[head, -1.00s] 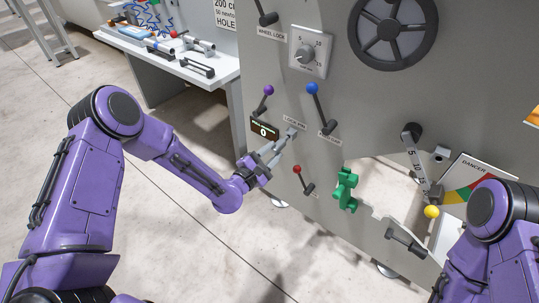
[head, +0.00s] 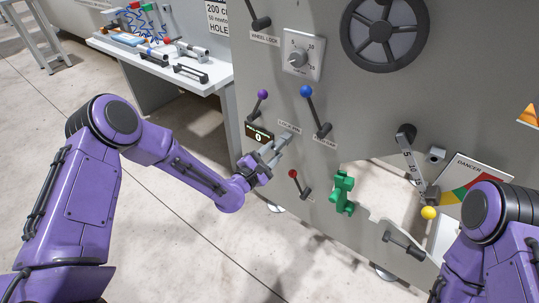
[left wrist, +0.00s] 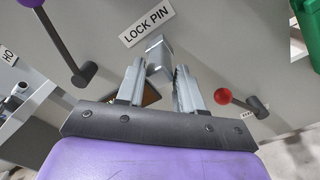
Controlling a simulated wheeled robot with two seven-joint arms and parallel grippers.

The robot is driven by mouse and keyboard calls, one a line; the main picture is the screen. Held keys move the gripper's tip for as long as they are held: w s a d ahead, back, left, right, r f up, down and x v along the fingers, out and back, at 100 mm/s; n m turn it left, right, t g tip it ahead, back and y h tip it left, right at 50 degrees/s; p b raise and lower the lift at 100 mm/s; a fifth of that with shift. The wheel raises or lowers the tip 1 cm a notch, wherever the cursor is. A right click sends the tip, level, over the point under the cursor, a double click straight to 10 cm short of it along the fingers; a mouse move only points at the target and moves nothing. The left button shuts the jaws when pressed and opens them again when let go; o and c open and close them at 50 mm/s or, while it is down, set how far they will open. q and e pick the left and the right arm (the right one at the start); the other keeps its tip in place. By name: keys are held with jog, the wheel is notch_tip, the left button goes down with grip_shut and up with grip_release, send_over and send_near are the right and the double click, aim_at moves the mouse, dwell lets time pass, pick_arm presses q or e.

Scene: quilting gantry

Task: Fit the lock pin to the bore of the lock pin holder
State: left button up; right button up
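The lock pin holder appears to be the small grey block (left wrist: 158,56) under the LOCK PIN label (left wrist: 146,24) on the grey panel. In the left wrist view it lies just beyond my left gripper (left wrist: 158,75), whose two fingers stand apart with a gap between them. I see no pin held in that gap. In the head view my left gripper (head: 273,150) is close in front of the panel below the same label (head: 290,127). The bore is not visible, and I cannot pick out a lock pin. My right gripper is out of view.
Purple (head: 263,94), blue (head: 306,91) and red (head: 293,174) knobbed levers stick out around the left gripper. A small counter display (head: 258,135) is beside it. A green fitting (head: 342,192) is to the right. A bench (head: 165,62) with loose parts stands at the back left.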

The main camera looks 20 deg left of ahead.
pick_arm(q)
jog(key=o, duration=0.4)
jog(key=p+v, duration=0.1)
jog(key=v, duration=0.9)
jog(key=shift+s+a+p, duration=0.15)
jog(key=shift+s+p, duration=0.15)
